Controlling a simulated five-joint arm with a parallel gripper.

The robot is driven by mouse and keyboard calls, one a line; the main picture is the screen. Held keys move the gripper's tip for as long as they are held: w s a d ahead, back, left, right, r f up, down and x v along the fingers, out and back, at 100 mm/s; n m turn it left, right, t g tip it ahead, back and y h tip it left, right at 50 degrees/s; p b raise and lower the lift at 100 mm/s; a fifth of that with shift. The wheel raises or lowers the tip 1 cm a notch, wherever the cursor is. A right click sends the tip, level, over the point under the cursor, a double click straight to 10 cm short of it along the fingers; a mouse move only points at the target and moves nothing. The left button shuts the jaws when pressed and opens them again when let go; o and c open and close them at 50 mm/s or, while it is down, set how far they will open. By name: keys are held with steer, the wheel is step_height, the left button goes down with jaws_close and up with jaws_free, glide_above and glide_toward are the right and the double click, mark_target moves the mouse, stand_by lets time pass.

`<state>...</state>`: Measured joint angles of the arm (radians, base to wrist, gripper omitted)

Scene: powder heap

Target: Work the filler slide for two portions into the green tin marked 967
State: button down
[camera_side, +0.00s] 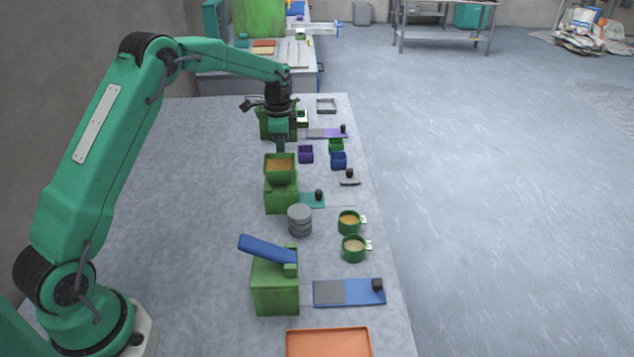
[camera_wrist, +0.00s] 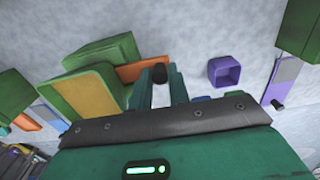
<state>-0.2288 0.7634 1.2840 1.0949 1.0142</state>
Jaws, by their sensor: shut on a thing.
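My gripper (camera_side: 280,146) points down just behind the middle green filler (camera_side: 281,193), whose open hopper holds orange-brown powder. In the wrist view, the gripper's teal fingers (camera_wrist: 160,92) are shut on a black knob (camera_wrist: 159,72). The knob is at the end of an orange strip (camera_wrist: 130,73) beside the green filler (camera_wrist: 99,52), apparently its slide. The side view hides this knob behind the hopper. A small green container (camera_side: 336,145) stands right of the gripper. Two green cups (camera_side: 349,222) (camera_side: 353,248) hold powder. I cannot read 967 on any of them.
A purple cup (camera_side: 306,154) and a blue cup (camera_side: 338,160) stand close to my gripper. A grey cylinder (camera_side: 300,220) and a green filler with a raised blue flap (camera_side: 267,250) stand nearer. Another filler with a purple slide (camera_side: 323,133) is farther back. The table's left side is clear.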

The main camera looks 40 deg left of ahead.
steer(key=shift+w+a+r, duration=0.1)
steer(key=shift+w+a, duration=1)
steer(key=shift+w, duration=0.05)
steer(key=shift+a, duration=0.2)
stand_by(0.8)
steer(key=shift+s+d, duration=1.2)
steer(key=shift+d, duration=0.1)
stand_by(0.4)
steer(key=c, duration=1.4)
jaws_free()
